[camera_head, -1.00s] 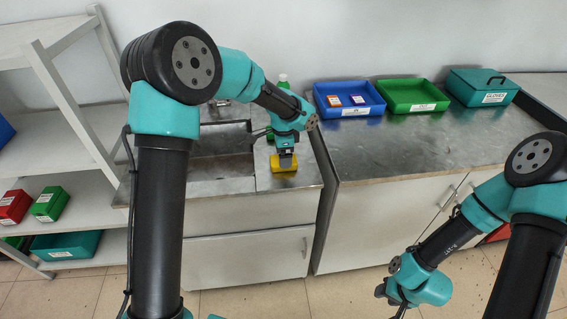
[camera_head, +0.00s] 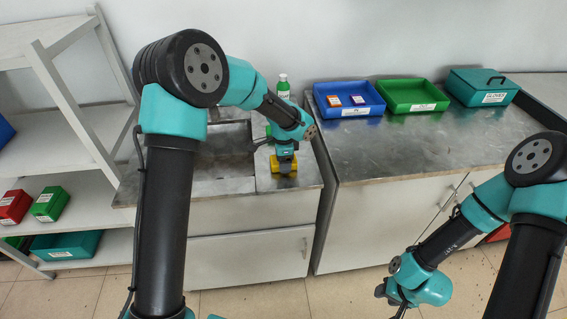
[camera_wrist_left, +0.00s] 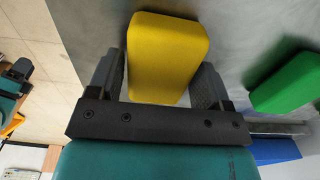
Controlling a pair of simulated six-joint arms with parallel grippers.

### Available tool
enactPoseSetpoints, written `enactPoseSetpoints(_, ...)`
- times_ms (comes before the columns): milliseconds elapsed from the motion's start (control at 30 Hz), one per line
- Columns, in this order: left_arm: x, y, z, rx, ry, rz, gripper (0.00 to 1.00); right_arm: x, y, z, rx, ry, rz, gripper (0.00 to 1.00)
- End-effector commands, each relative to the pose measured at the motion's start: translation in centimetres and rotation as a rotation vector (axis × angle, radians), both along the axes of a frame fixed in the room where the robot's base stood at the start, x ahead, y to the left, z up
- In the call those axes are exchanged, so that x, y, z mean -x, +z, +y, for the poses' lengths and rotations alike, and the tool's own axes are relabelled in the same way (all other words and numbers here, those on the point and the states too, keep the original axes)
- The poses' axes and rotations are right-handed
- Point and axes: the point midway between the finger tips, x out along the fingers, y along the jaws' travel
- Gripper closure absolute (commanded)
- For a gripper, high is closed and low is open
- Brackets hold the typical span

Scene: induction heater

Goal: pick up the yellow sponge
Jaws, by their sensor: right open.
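The yellow sponge (camera_head: 285,172) lies on the metal counter just right of the sink basin, partly covered by my left gripper (camera_head: 284,158). In the left wrist view the yellow sponge (camera_wrist_left: 167,55) is between the two fingers of my left gripper (camera_wrist_left: 160,85), slightly turned relative to them. The fingers stand apart on either side of it; I cannot tell whether both press on it. My right gripper (camera_head: 391,299) is open and empty, low at the front right, away from the sponge.
A green block (camera_wrist_left: 288,83) lies beside the sponge in the left wrist view. A green bottle (camera_head: 283,85) stands behind my left arm. A blue tray (camera_head: 347,112), a green tray (camera_head: 412,107) and a lidded teal box (camera_head: 482,98) stand on the right counter. The sink (camera_head: 222,160) lies to the left.

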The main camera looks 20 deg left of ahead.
Motion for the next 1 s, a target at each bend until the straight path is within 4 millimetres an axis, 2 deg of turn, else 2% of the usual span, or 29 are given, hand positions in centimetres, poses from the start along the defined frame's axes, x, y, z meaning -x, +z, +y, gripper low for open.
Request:
enactPoseSetpoints(33,0.0,0.0,0.0,0.000,0.000,0.000,0.32,0.0,0.0,0.0,0.000,0.000,0.000,0.57)
enactPoseSetpoints(333,0.0,0.0,0.0,0.000,0.000,0.000,0.59,0.0,0.0,0.0,0.000,0.000,0.000,0.57)
enactPoseSetpoints(667,0.0,0.3,0.0,0.000,0.000,-0.001,0.59,0.0,0.0,0.0,0.000,0.000,0.000,0.57)
enactPoseSetpoints(1000,-0.1,3.4,0.0,0.000,0.001,-0.003,0.59,0.0,0.0,0.0,0.000,0.000,0.000,0.57)
